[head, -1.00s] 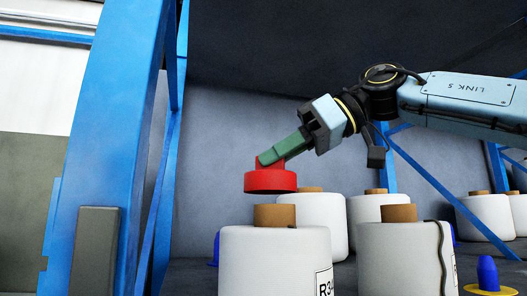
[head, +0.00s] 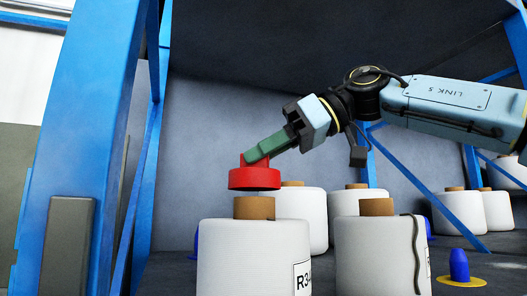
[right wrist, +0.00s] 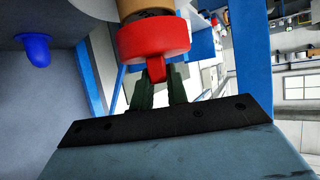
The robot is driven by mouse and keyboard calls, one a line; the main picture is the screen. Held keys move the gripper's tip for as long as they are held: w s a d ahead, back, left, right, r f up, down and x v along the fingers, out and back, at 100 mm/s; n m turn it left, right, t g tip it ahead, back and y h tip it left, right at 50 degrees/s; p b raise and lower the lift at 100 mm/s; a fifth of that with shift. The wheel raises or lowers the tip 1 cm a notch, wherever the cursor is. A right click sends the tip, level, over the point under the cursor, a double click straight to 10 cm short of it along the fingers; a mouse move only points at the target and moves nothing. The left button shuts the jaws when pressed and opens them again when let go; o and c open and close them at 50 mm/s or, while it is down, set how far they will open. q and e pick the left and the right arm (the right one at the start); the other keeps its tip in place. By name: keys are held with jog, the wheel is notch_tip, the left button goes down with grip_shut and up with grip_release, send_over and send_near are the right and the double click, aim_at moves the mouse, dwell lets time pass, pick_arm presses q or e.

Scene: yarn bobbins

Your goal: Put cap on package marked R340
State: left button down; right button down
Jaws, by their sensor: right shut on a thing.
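A red cap (head: 254,178) is held by my right gripper (head: 256,156), whose green fingers are shut on its raised tab. The cap hangs just above the brown core (head: 254,208) of a white bobbin package (head: 240,255) at the front. The package's label is partly cut off and reads "R3" with more characters at its edge. In the right wrist view the red cap (right wrist: 152,38) is gripped between the fingers, with the brown core beyond it; whether they touch cannot be told. My left gripper is not in view.
Another white bobbin (head: 375,255) with a dark strand stands close on the right. More bobbins (head: 302,218) stand behind. A blue upright (head: 80,130) is on the left. A blue peg on a yellow disc (head: 459,268) is at right.

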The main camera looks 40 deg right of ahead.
aim_at(265, 175)
jog(key=shift+f+b, duration=0.9)
jog(key=shift+f, duration=0.55)
jog(key=shift+f, duration=0.35)
jog(key=c, duration=1.3)
grip_release()
jog(key=shift+d, duration=0.1)
jog(key=v, duration=1.3)
jog(key=shift+s+r, duration=0.15)
jog(key=shift+s, duration=0.05)
